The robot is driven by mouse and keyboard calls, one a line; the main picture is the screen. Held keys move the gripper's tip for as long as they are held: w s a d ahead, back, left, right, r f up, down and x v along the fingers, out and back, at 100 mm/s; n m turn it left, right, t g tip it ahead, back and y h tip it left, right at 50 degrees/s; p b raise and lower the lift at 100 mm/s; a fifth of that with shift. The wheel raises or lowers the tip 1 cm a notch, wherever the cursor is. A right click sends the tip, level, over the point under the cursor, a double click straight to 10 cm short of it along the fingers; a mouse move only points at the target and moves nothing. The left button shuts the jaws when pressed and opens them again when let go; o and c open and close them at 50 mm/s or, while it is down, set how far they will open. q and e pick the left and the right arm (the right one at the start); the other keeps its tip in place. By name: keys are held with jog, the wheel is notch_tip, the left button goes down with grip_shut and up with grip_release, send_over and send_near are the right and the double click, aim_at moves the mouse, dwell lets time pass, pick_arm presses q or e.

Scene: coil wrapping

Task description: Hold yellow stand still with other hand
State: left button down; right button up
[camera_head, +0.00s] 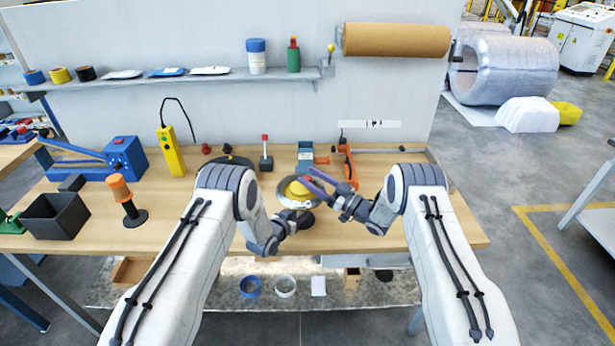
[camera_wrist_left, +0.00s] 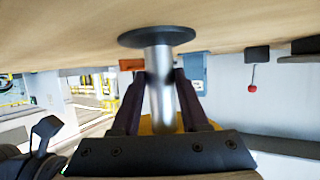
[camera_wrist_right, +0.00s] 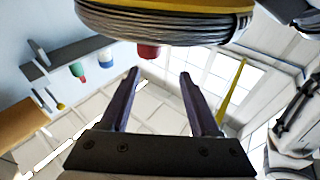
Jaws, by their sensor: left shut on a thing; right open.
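The yellow stand (camera_head: 296,188) is on the workbench with a silver wire coil (camera_head: 296,202) around its yellow top. In the left wrist view, its grey metal post (camera_wrist_left: 159,75) and round black base (camera_wrist_left: 157,37) appear upside down. My left gripper (camera_wrist_left: 160,80) is shut on the post, below the coil. My right gripper (camera_head: 319,182) is open and empty at the right side of the coil. In the right wrist view, the coil (camera_wrist_right: 165,25) is at the top, apart from the open fingers (camera_wrist_right: 160,80).
A blue device (camera_head: 305,157) and an orange-handled tool (camera_head: 347,165) lie behind the stand. A red-topped post (camera_head: 265,155) and a yellow handheld device (camera_head: 170,150) stand to the left. The bench's right end (camera_head: 440,215) is clear.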

jog(key=m+t+h, duration=0.1)
jog(key=s+a+m+t+h, duration=0.1)
jog(key=a+m+t+h, duration=0.1)
jog(key=shift+s+f, duration=0.2)
jog(key=shift+s, duration=0.1)
jog(key=s+d+f+m+t+h, duration=0.2)
jog(key=s+d+m+h, duration=0.15)
jog(key=h, duration=0.45)
send_near(305, 175)
jog(key=shift+m, duration=0.25)
jog(key=w+a+r, duration=0.1)
jog(key=w, duration=0.1)
jog(key=w+a+r, duration=0.1)
jog(key=w, duration=0.1)
jog(key=w+a, duration=0.1)
jog(key=w, duration=0.1)
jog(key=shift+w+a+r, duration=0.1)
jog(key=shift+a+r, duration=0.05)
jog(key=shift+r, duration=0.25)
grip_shut()
